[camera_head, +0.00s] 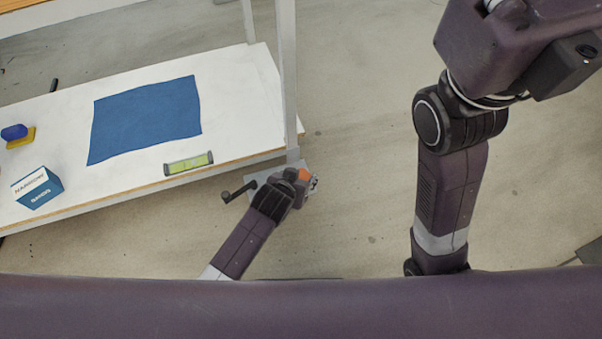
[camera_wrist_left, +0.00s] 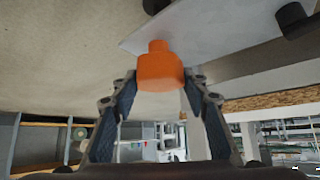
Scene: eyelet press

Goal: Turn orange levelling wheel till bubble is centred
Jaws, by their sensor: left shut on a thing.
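The orange levelling wheel (camera_wrist_left: 160,68) sits between the two fingers of my left gripper (camera_wrist_left: 158,88) in the left wrist view, below a grey plate (camera_wrist_left: 215,38). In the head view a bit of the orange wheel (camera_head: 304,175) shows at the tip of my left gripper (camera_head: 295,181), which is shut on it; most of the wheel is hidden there. The spirit level (camera_head: 188,163) with a yellow-green vial lies on the white table near its front edge. Its bubble is too small to make out. My right gripper is outside the view; only its arm shows.
The white table (camera_head: 232,105) bears a blue cloth (camera_head: 146,118), a blue and white box (camera_head: 37,187) and a blue and yellow item (camera_head: 17,135). A dark crank handle (camera_head: 238,191) sticks out left of the left gripper. A grey post (camera_head: 288,80) rises at the table's right end.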

